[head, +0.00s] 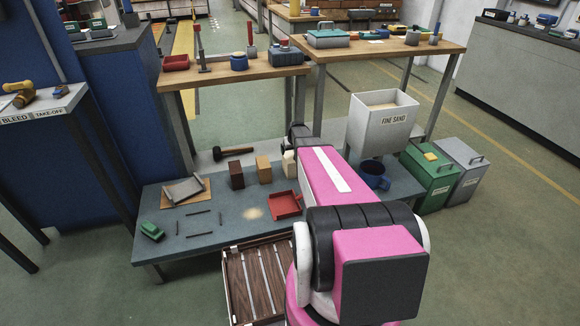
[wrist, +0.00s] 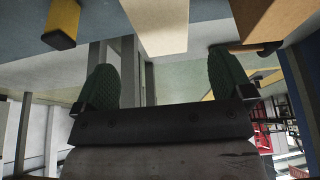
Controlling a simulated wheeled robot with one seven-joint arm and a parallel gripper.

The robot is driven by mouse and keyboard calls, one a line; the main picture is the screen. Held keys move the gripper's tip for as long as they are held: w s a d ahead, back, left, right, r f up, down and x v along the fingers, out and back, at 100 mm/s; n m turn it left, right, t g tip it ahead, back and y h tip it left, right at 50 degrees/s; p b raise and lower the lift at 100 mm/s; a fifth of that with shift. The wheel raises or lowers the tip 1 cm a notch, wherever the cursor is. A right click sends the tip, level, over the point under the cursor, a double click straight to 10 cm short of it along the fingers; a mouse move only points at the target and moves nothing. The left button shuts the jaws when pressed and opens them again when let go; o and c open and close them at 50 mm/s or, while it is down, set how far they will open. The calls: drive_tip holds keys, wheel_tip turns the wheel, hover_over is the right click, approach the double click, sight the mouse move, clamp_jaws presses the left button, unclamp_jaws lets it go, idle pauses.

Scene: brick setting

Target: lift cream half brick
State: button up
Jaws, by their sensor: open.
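The cream half brick (head: 289,163) stands on the grey-green low table, at the end of the row of bricks, partly hidden by my arm in the head view. In the wrist view the cream brick (wrist: 158,25) is a pale block at the top middle, ahead of the gap between my fingers. My gripper (wrist: 166,75) is open, with its two green textured fingers apart and nothing between them. The brick appears beyond the fingertips, not gripped. In the head view my arm hides the gripper.
A tan brick (head: 263,168) stands close left of the cream one, then a dark brown brick (head: 236,175). A mallet (head: 233,152) lies behind. A red tray (head: 285,204) is in front. The fine sand hopper (head: 382,125) and a blue mug (head: 375,175) are right.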

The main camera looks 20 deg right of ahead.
sight(290, 157)
drive_tip(key=x, duration=0.9)
drive_tip(key=shift+a+f, duration=0.15)
drive_tip(key=shift+f, duration=0.2)
drive_tip(key=shift+f, duration=0.3)
drive_tip(key=shift+c, duration=0.3)
drive_tip(key=c, duration=1.3)
drive_tip(key=shift+c, duration=0.2)
drive_tip(key=shift+r, duration=0.15)
